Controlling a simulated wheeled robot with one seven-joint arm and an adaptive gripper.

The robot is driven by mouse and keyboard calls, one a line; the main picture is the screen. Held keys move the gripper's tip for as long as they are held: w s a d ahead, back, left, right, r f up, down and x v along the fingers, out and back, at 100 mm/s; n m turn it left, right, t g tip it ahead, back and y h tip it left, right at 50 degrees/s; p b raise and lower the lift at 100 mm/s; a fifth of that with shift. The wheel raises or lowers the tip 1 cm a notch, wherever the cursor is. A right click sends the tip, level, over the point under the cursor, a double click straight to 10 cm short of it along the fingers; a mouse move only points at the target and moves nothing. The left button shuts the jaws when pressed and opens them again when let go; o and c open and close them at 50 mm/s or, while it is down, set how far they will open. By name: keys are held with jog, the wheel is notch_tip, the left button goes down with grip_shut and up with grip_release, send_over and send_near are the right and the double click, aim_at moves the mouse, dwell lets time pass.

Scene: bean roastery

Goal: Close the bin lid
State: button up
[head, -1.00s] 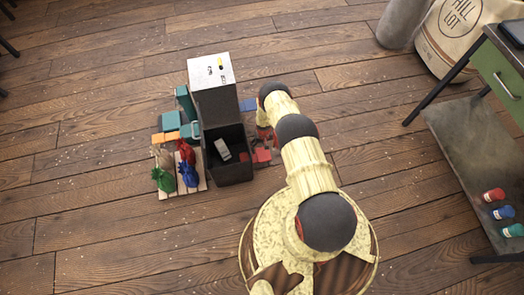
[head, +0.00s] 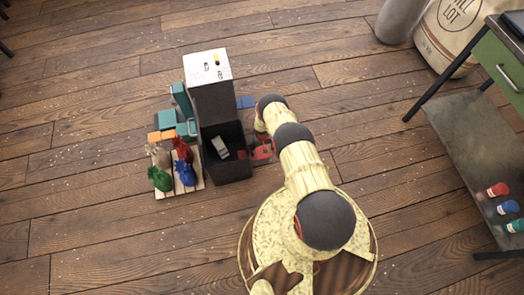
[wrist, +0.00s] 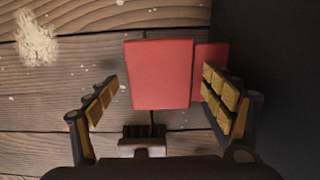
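The dark bin (head: 239,172) stands on the wooden floor, open at the top, with a small grey item (head: 220,148) inside. Its lid (head: 214,103) stands raised at the bin's far side, with a white marked panel (head: 207,66) at the top. My gripper (wrist: 165,103) is open in the wrist view, its fingers spread either side of a red block (wrist: 160,75). I cannot tell whether the fingers touch it. A dark surface, probably the bin's side, fills the right of that view. In the head view my arm comes down just right of the bin, and the fingers are hard to make out.
A pale slatted pallet (head: 199,180) left of the bin holds several small coloured sacks. Teal and orange boxes (head: 167,119) lie behind it. A blue piece (head: 246,102) lies right of the lid. A green-drawer table (head: 490,70) and a large sack (head: 452,40) stand far right. Floor in front is clear.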

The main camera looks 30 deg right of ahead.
jog(key=shift+c, duration=1.2)
